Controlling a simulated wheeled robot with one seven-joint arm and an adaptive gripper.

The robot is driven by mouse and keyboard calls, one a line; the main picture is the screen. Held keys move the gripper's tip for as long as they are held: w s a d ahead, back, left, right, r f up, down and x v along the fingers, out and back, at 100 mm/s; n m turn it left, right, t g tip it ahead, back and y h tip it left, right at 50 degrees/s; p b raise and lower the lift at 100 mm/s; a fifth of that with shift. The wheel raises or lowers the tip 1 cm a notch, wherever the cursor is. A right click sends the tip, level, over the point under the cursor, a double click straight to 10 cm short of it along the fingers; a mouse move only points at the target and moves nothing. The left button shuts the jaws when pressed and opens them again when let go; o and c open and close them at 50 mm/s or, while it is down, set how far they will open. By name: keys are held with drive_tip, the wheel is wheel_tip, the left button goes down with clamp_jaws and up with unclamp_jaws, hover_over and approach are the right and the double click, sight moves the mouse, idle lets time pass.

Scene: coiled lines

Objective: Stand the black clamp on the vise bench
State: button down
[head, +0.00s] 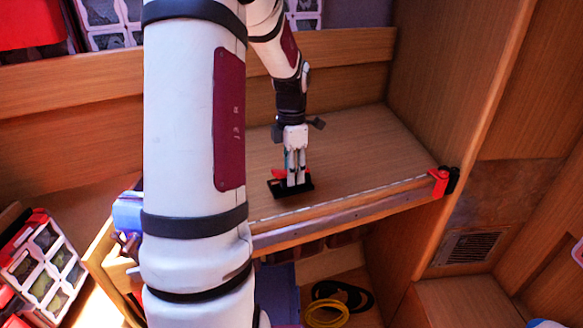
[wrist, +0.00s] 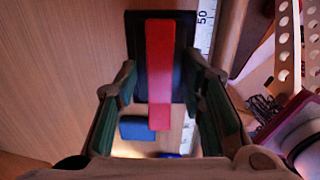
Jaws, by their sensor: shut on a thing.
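The black clamp (head: 305,186) has a dark flat body and a red bar. It is at the front part of the wooden vise bench (head: 345,140), on or just above the top; I cannot tell whether it touches. My gripper (head: 296,178) points down at it, fingers on the clamp. In the wrist view the clamp's red bar (wrist: 160,70) runs between the two fingers of my gripper (wrist: 161,80), with the dark body behind it. The fingers partly hide the clamp's sides.
A white measuring scale (wrist: 203,35) runs beside the clamp along the bench's front edge. A red and black clamp-like piece (head: 440,181) sits at the bench's right front corner. A blue vise part (head: 127,212) is at the left. Yellow coiled line (head: 326,313) lies below.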

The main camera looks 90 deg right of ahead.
drive_tip(key=d, duration=0.2)
drive_tip(key=w+d, duration=0.1)
drive_tip(key=d, duration=0.1)
drive_tip(key=shift+d+f+p, duration=0.15)
drive_tip(key=shift+d+p, duration=0.05)
drive_tip(key=shift+p, duration=0.1)
drive_tip(key=shift+d+f, duration=0.2)
drive_tip(key=shift+f, duration=1.55)
drive_tip(key=shift+f+p, duration=0.1)
drive_tip(key=shift+p, duration=0.25)
drive_tip(key=c, duration=1.1)
unclamp_jaws()
drive_tip(key=shift+f, duration=0.1)
drive_tip(key=shift+o, duration=0.2)
wheel_tip(320, 180, up, 12)
